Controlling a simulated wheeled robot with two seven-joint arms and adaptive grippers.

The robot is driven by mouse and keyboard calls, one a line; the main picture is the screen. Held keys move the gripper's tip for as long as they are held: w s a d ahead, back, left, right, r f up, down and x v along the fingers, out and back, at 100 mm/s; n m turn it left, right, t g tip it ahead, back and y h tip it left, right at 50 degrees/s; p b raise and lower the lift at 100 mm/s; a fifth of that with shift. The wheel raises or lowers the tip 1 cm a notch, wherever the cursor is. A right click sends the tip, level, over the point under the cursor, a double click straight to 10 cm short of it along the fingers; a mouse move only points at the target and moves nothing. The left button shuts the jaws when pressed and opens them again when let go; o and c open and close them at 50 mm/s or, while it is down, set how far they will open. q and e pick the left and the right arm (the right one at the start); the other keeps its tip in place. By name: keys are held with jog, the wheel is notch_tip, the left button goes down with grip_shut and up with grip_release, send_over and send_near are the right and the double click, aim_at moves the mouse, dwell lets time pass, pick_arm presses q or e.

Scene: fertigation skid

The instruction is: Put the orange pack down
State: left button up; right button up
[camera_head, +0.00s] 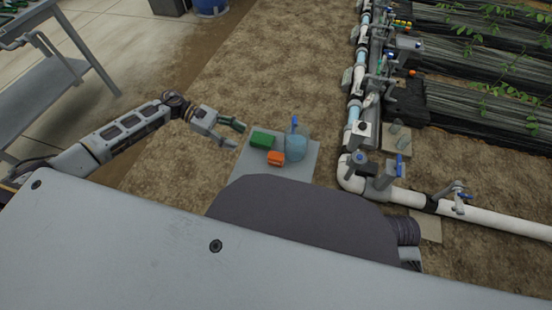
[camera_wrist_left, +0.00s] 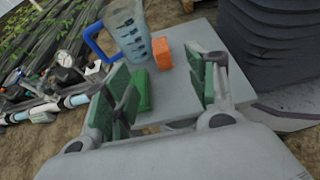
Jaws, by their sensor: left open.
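The orange pack (camera_head: 276,158) rests on a grey board (camera_head: 247,171) on the ground, in front of my base. It also shows in the left wrist view (camera_wrist_left: 162,53), beyond my fingers and apart from them. A green pack (camera_head: 263,139) lies beside it on the board; in the left wrist view the green pack (camera_wrist_left: 141,92) shows between my fingers' line of sight. My left gripper (camera_head: 236,133) is open and empty, just left of the board, its green-padded fingers (camera_wrist_left: 163,96) spread wide. My right gripper is not in either view.
A clear bluish jug (camera_head: 296,147) with a blue handle stands on the board, close to both packs. White pipework with valves (camera_head: 357,160) runs to the right. A grey metal table (camera_head: 45,100) stands at left. Bare soil (camera_head: 225,75) lies open behind the board.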

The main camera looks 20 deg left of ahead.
pick_arm(q)
jog(key=shift+d, duration=0.1)
dwell(0.3)
jog(key=b, duration=0.1)
send_near(276, 159)
jog(key=shift+w+d+f, duration=0.45)
jog(key=shift+w+d, duration=0.2)
jog(key=shift+d, duration=0.05)
jog(key=shift+d+f, duration=0.1)
jog(key=shift+d, duration=0.3)
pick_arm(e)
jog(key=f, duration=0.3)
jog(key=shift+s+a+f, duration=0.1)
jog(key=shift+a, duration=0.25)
pick_arm(q)
jog(key=shift+d+f, duration=0.1)
